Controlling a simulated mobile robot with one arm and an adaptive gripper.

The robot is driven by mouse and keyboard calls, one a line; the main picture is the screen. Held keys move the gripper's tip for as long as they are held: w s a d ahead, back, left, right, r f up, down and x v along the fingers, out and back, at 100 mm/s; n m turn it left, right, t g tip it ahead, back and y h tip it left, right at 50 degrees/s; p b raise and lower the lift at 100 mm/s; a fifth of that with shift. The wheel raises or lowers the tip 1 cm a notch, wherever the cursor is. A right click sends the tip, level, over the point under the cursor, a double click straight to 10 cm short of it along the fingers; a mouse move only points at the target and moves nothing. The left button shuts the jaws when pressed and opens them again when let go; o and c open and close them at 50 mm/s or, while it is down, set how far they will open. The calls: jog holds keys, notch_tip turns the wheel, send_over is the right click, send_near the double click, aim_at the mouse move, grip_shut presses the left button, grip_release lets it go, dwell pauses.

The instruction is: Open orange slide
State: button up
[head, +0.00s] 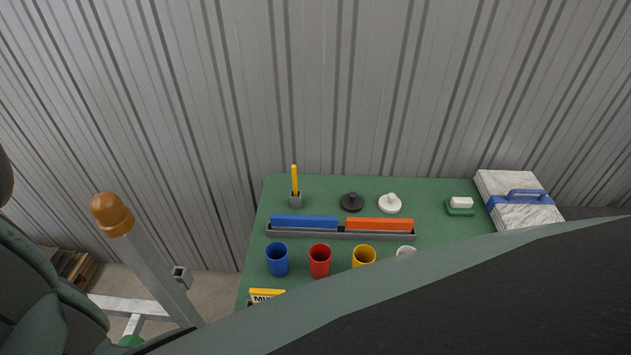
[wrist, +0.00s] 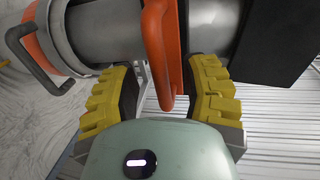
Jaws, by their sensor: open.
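In the wrist view, an orange handle (wrist: 163,45) hangs in front of a grey metal cylinder (wrist: 105,32). My gripper (wrist: 161,78) is open, with one yellow finger on each side of the handle's lower part. Clear gaps show on both sides, so the fingers look apart from it. In the head view, an orange bar (head: 379,224) sits in the right half of a grey rail (head: 340,233) on a green table. I cannot tell which of these is the slide. My gripper is not visible in the head view.
A blue bar (head: 304,221) shares the rail. Blue (head: 277,262), red (head: 320,263) and yellow (head: 363,257) cups stand in front of it. In the wrist view, a dark grey handle (wrist: 38,68) is at left and a black block (wrist: 274,40) at right.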

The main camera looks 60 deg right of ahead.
jog(key=shift+w+a+f, duration=0.1)
jog(key=shift+w+a, duration=0.05)
jog(key=shift+w, duration=0.45)
grip_shut()
dwell(0.4)
